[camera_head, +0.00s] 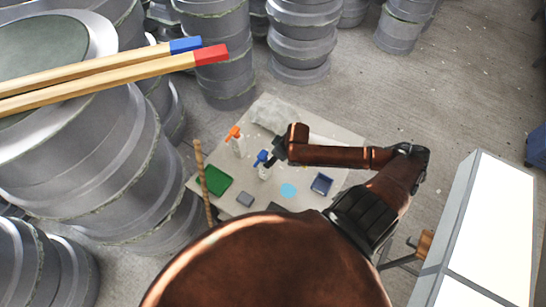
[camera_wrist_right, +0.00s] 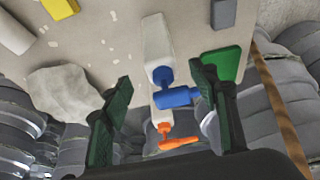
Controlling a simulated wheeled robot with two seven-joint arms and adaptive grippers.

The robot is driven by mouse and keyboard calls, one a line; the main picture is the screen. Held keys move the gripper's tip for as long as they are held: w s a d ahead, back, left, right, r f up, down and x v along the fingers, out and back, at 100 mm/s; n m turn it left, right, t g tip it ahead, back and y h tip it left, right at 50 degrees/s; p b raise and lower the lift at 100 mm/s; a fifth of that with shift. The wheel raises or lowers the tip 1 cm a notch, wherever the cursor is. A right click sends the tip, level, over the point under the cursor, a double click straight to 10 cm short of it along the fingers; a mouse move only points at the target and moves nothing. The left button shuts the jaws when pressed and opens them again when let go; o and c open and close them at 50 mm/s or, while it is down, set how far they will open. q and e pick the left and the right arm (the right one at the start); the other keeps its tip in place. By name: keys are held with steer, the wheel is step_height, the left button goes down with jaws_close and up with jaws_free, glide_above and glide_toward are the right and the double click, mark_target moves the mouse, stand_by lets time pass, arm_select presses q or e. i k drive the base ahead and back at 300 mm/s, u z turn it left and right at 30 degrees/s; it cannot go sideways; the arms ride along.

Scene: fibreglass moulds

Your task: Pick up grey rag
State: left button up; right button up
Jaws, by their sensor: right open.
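A pale grey crumpled lump, which looks like the grey rag (camera_head: 268,113), lies at the far edge of the light board. It also shows in the right wrist view (camera_wrist_right: 65,95), left of the fingers. My right gripper (camera_head: 275,156) is over the board, nearer than the lump. In the wrist view its green-padded fingers (camera_wrist_right: 160,78) are apart, with the blue spray head of a white bottle (camera_wrist_right: 158,45) seen between them. No rag is between them. My left gripper is not in view.
An orange-topped spray bottle (camera_head: 236,142) stands left of the blue-topped one. A green pad (camera_head: 216,180), a dark blue tray (camera_head: 321,184) and a light blue patch (camera_head: 288,190) lie on the board (camera_head: 340,140). Stacked grey moulds (camera_head: 300,40) crowd the left and back.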

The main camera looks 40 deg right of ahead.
mark_target(247, 200)
steer(key=z, duration=1.05)
steer(key=k, duration=0.4)
steer(key=u, duration=0.1)
